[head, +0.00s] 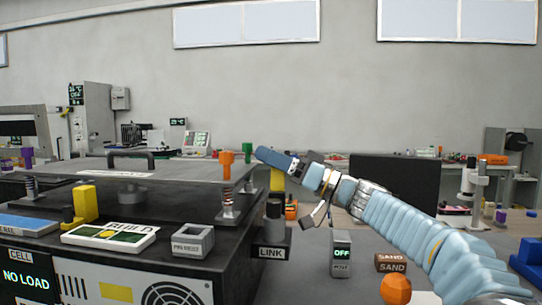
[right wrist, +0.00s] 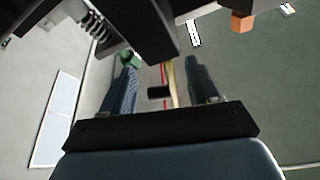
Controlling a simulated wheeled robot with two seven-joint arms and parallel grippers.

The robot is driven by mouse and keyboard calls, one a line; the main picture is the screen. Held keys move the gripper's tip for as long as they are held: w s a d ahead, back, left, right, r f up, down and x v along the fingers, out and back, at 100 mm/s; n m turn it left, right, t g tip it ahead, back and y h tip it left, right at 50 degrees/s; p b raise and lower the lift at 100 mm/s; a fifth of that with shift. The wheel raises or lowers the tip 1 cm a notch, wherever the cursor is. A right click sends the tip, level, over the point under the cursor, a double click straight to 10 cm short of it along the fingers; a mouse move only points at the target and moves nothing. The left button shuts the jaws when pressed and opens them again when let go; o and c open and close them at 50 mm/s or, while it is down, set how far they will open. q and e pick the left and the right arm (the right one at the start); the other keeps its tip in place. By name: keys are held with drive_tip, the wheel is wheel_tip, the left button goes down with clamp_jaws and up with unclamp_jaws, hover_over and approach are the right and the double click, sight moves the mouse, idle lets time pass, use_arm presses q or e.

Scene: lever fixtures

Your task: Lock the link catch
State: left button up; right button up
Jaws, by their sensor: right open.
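The link catch is at the right front corner of the black bench fixture, above a block with the LINK label (head: 272,252). Its dark post (head: 274,208) stands there, with a yellow piece (head: 277,180) above, partly hidden by my right gripper. My right gripper (head: 262,154) reaches in from the right at the level of the fixture's top plate, just above the yellow piece. In the right wrist view its two fingers (right wrist: 162,88) are apart, with a short black peg (right wrist: 158,92) showing between them. I cannot tell whether they touch it. My left gripper is out of view.
The grey top plate (head: 165,172) has a black handle (head: 131,157). Orange (head: 227,160) and green (head: 248,149) knobs stand near its right edge. An OFF post (head: 341,253), a SAND box (head: 392,263) and an orange ball (head: 396,289) lie right of the fixture.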

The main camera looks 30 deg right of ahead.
drive_tip(key=shift+w+a, duration=0.1)
drive_tip(key=shift+w, duration=0.05)
drive_tip(key=shift+c, duration=0.4)
drive_tip(key=c, duration=0.9)
drive_tip(key=shift+c, duration=0.2)
drive_tip(key=shift+r, duration=0.1)
drive_tip(key=shift+s+a+r+n+g+y, duration=0.1)
drive_tip(key=shift+s+a+n+g+y, duration=0.45)
drive_tip(key=shift+n, duration=1.2)
drive_tip(key=shift+s+a+r+n+g+y, duration=0.1)
drive_tip(key=shift+s+a+n+g+y, duration=0.15)
drive_tip(key=shift+s+n+g+y, duration=0.95)
drive_tip(key=shift+w+a+n+g+h, duration=0.2)
drive_tip(key=shift+a+n+g, duration=0.25)
drive_tip(key=shift+n, duration=1.8)
